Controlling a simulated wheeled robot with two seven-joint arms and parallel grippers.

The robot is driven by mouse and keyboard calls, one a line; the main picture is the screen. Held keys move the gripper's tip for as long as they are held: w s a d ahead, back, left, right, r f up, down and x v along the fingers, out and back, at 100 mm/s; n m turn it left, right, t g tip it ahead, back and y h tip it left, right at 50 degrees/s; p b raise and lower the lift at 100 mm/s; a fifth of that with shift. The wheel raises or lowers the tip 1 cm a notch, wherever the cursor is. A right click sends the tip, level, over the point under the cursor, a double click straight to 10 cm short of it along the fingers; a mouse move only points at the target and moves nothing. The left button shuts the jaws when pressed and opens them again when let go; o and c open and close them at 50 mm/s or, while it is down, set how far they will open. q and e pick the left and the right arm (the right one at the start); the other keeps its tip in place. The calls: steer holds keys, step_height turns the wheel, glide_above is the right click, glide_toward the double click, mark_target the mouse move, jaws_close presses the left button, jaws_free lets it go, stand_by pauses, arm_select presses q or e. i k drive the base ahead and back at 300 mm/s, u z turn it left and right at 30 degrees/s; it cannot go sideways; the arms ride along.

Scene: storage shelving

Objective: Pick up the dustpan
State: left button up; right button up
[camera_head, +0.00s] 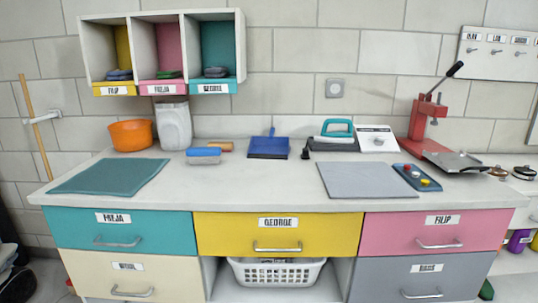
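The blue dustpan (268,149) lies on the white countertop near the wall, at the middle of the head view. Its short handle points up and back toward the wall. Nothing covers it. Neither my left gripper nor my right gripper is in view.
A blue-and-grey item (203,155) and an orange bowl (131,135) are left of the dustpan. A small black object (305,153) and a teal-handled iron (337,129) are to its right. Teal (110,176) and grey (364,180) mats flank clear counter (245,187) in front.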

mark_target(271, 147)
steer(key=u, duration=0.55)
steer(key=i, duration=0.7)
steer(key=u, duration=0.3)
